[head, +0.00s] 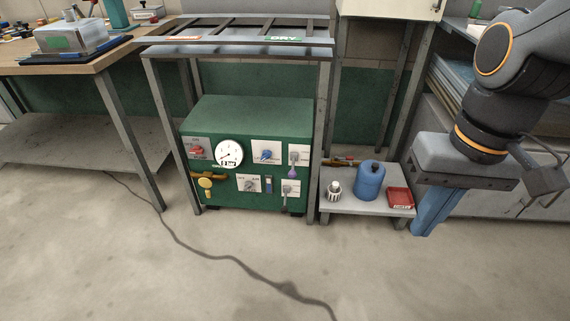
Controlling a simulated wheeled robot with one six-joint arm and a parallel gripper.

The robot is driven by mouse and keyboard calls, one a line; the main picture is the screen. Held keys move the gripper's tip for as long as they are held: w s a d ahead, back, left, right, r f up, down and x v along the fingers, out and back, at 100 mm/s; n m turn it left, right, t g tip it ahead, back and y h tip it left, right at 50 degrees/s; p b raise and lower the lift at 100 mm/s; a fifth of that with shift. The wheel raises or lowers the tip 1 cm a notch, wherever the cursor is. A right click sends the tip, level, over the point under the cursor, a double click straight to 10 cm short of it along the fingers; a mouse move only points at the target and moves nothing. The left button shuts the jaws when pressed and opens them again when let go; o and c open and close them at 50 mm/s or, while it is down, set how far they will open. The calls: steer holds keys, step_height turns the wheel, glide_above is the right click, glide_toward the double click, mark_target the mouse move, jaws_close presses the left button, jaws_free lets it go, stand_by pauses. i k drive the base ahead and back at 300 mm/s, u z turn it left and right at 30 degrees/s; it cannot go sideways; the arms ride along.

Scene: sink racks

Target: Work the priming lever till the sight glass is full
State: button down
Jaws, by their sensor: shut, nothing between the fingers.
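The green unit (250,115) stands on the floor under a rack, its control panel facing me. A small narrow upright window with blue in it (268,184) looks like the sight glass; its level is too small to read. Which control is the priming lever I cannot tell. A brass-coloured fitting with a yellow knob (205,183) is at lower left. Two grey lever-like controls, upper (298,156) and lower (288,188), are at the right; purple shows below the upper one. My gripper (422,230), with blue fingers, is shut and empty, pointing down, well right of the unit.
A low shelf (345,205) between the unit and my gripper holds a blue canister (369,180), a red tray (400,197) and a small ribbed item (334,190). Rack legs (316,160) flank the unit. A dark cable (235,260) crosses the otherwise clear floor.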

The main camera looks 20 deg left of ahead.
mark_target(284, 209)
steer(key=u, duration=0.95)
steer(key=i, duration=0.55)
steer(key=z, duration=0.95)
